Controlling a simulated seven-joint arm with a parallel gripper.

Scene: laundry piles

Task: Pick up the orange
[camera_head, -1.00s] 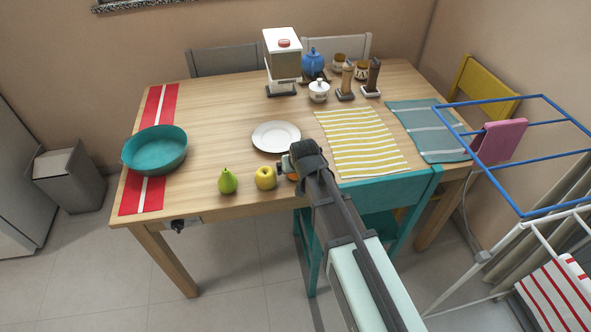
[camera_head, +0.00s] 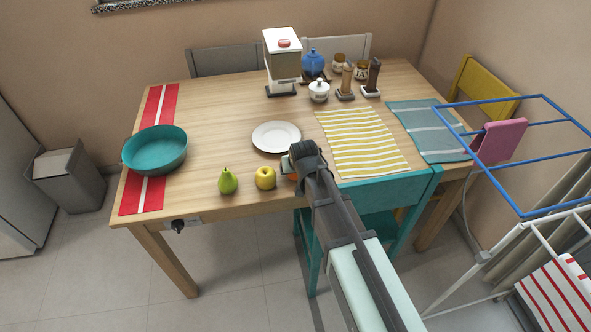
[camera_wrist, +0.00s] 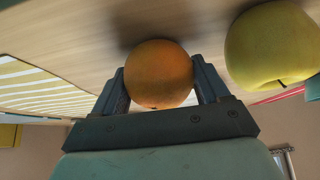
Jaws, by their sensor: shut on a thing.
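The orange (camera_wrist: 158,73) is between the two fingers of my gripper (camera_wrist: 160,90) in the wrist view, with a finger against each side. My gripper is shut on it. In the head view my gripper (camera_head: 291,168) is at the front edge of the table, right of the yellow apple. Only a small sliver of the orange (camera_head: 292,177) shows there, mostly hidden by my arm. I cannot tell whether the orange still touches the table.
A yellow apple (camera_head: 265,178) sits close beside my gripper, with a green pear (camera_head: 228,181) left of it. A white plate (camera_head: 276,137) lies behind. A teal bowl (camera_head: 155,150) is at the left. A teal chair (camera_head: 385,195) stands at the front edge.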

